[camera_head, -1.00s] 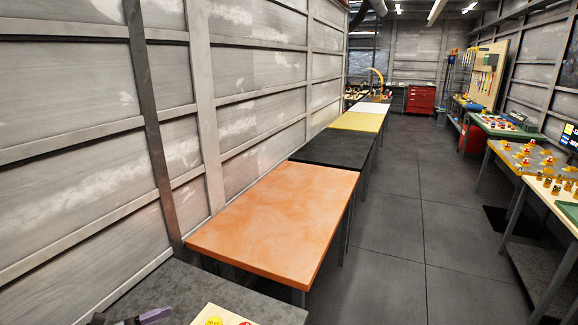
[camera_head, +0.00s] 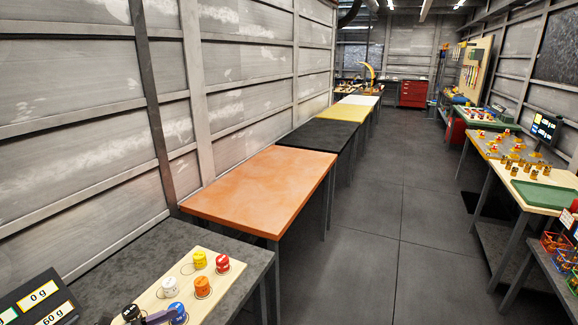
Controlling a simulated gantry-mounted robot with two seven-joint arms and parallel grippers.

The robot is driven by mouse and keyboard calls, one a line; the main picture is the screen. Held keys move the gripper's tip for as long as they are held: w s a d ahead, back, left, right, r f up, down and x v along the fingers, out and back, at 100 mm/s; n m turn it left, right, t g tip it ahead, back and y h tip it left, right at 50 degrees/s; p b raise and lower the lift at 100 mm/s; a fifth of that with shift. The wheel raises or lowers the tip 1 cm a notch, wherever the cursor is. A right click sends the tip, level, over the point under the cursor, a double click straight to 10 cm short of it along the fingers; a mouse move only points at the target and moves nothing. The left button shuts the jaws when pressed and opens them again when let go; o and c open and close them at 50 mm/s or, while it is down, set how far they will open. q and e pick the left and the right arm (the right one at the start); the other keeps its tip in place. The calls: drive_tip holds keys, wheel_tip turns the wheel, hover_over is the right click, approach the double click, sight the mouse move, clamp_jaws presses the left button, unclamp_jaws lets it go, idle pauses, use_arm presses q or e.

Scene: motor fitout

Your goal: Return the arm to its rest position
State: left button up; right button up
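A small dark and purple piece (camera_head: 158,317) shows at the bottom edge, left of the middle. It looks like part of my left gripper, but most of it is cut off by the frame. I cannot see whether its fingers are open or shut, or whether it holds anything. It overlaps the near edge of a pale board (camera_head: 232,276) in the picture; I cannot tell if they touch. My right gripper is not in view.
Several coloured round pieces, including a yellow one (camera_head: 200,259), stand on the board on a dark table (camera_head: 235,255). A scale display (camera_head: 42,300) is at left. An orange table (camera_head: 265,190) stands beyond. Right-hand benches (camera_head: 545,192) hold small parts. The floor aisle (camera_head: 370,240) is clear.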

use_arm(q)
drive_tip(key=s+d+f+n+t+y+b, duration=0.1)
drive_tip(key=s+d+f+n+y, duration=0.25)
drive_tip(key=d+f+n, duration=0.5)
drive_tip(key=s+d+f+n+t+y+b, duration=0.1)
drive_tip(key=s+d+f+n+y+b, duration=0.25)
drive_tip(key=n, duration=0.75)
drive_tip(key=s+a+f+n+g+y, duration=0.2)
drive_tip(key=s+n+g+y, duration=0.1)
drive_tip(key=s+n, duration=0.5)
drive_tip(key=s+a+f+n+g+y+b, duration=0.1)
drive_tip(key=s+a+f+n+g+y, duration=0.15)
drive_tip(key=s+n, duration=0.6)
drive_tip(key=s+a+f+n+g+y, duration=0.1)
drive_tip(key=s+f+n+g+y, duration=0.15)
drive_tip(key=s+n, duration=0.55)
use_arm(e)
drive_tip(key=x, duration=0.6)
use_arm(q)
wheel_tip(320, 180, up, 38)
drive_tip(key=s+p, duration=0.1)
drive_tip(key=p, duration=3.7)
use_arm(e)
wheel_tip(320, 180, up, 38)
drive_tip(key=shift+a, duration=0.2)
use_arm(q)
drive_tip(key=shift+s, duration=0.1)
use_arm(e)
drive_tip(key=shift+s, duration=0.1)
